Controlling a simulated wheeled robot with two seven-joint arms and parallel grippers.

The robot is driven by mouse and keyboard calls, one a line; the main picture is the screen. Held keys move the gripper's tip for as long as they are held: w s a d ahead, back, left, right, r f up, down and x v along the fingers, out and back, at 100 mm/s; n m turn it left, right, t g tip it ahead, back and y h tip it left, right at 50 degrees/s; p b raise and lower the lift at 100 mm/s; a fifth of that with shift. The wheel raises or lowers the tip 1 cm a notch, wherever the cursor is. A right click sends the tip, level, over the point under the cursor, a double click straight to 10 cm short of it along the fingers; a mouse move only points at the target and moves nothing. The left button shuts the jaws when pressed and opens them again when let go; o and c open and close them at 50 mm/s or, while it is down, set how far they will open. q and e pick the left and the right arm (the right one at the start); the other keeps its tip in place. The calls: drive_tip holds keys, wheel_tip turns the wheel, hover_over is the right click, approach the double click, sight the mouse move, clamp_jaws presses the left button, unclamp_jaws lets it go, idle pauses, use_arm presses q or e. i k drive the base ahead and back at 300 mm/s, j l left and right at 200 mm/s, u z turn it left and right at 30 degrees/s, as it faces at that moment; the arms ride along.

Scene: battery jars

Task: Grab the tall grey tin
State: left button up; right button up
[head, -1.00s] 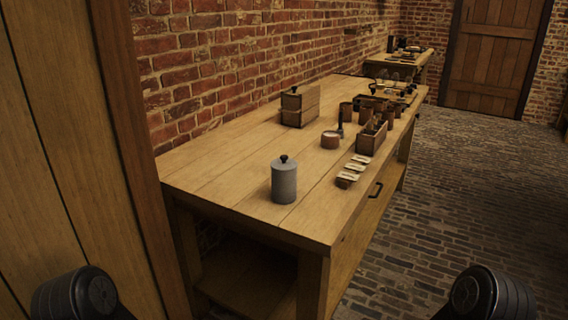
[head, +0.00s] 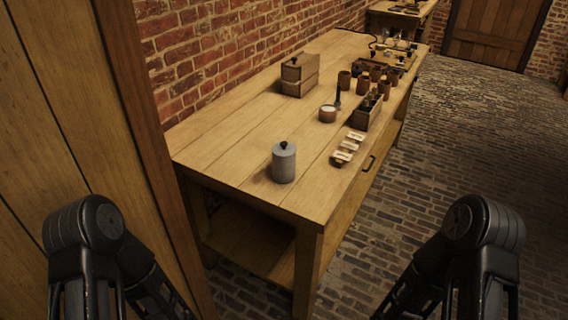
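The tall grey tin (head: 284,164) stands upright near the front end of the wooden table (head: 225,140). It has a grey lid with a dark round knob. Nothing touches it. My two arms show at the bottom left and bottom right of the head view, both well short of the table. Neither gripper shows in the view.
Several pale labelled pieces (head: 348,148) lie right of the tin. Behind them are a small round pot (head: 328,114), a wooden caddy (head: 368,112) and several brown jars. A wooden box (head: 300,75) stands by the brick wall. A wooden panel (head: 75,110) rises at left. The brick floor at right is clear.

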sight(283, 168)
drive_tip(key=i+l+u, duration=0.2)
drive_tip(key=l, duration=0.75)
drive_tip(key=i+l+u, duration=0.2)
drive_tip(key=l, duration=0.8)
drive_tip(key=i+l+u, duration=0.15)
drive_tip(key=l, duration=0.9)
drive_tip(key=l+u, duration=0.2)
drive_tip(key=l, duration=0.8)
drive_tip(key=i, duration=0.05)
